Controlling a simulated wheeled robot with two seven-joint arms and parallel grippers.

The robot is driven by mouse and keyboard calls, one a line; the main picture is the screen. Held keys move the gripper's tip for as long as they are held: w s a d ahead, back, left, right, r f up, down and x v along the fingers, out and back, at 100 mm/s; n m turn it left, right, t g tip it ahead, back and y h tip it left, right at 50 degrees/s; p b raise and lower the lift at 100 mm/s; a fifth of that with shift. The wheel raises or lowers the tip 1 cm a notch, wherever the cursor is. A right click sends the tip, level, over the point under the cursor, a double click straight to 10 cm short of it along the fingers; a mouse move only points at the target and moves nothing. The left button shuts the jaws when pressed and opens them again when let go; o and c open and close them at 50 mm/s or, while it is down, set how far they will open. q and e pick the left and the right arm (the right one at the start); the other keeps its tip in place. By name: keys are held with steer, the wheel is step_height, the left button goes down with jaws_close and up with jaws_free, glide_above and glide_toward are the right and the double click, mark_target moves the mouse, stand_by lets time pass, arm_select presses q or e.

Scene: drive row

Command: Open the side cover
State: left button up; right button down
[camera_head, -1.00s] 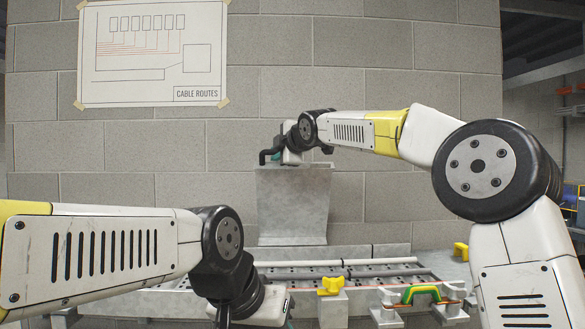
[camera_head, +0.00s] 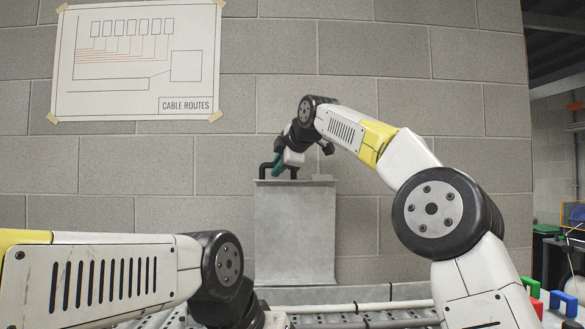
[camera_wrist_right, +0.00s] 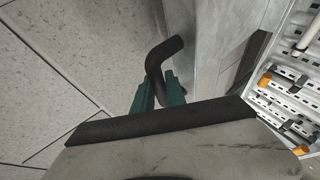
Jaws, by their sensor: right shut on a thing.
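The side cover is a plain grey metal panel (camera_head: 295,235) standing up against the block wall in the middle of the head view. A black bent handle (camera_head: 265,170) is at its top edge; it also shows in the wrist view (camera_wrist_right: 165,50). My right gripper (camera_head: 278,168) is at the top left of the panel. In the wrist view its teal fingers (camera_wrist_right: 158,92) are shut on the handle. The panel's grey face rises beside the handle there. My left arm comes in at the lower left of the head view, and its gripper is out of frame.
Below the panel is a perforated metal tray with pipes (camera_head: 390,305). The wrist view shows metal racking with orange clips (camera_wrist_right: 265,80) at right. A cable routes poster (camera_head: 138,60) hangs on the wall. Red, green and blue items (camera_head: 555,300) stand at lower right.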

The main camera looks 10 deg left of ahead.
steer(key=shift+a, duration=0.1)
stand_by(0.3)
steer(key=c, duration=1.6)
jaws_free()
steer(key=shift+c, duration=0.2)
steer(key=v, duration=0.7)
steer(key=shift+s+d, duration=0.2)
steer(key=shift+d, duration=0.1)
steer(key=shift+r, duration=0.1)
steer(key=s+d+f+m+h, duration=0.2)
steer(key=s+d+f+m, duration=0.25)
steer(key=d, duration=0.35)
steer(key=s+d+f+m+g+h, duration=0.1)
steer(key=s+d+f+m, duration=0.3)
steer(key=d+f, duration=0.25)
steer(key=s+d+f+m+h, duration=0.2)
steer(key=s+d+f+m, duration=0.25)
steer(key=d, duration=0.35)
steer(key=s+d+f+m+g, duration=0.1)
steer(key=s+d+f+m, duration=0.4)
steer(key=s+f, duration=0.3)
steer(key=s+d+f+m+g+h, duration=0.1)
steer(key=s+d+f+m, duration=0.4)
steer(key=s+f, duration=0.4)
step_height(320, 180, down, 3)
steer(key=shift+d+f, duration=0.2)
steer(key=shift+d, duration=0.65)
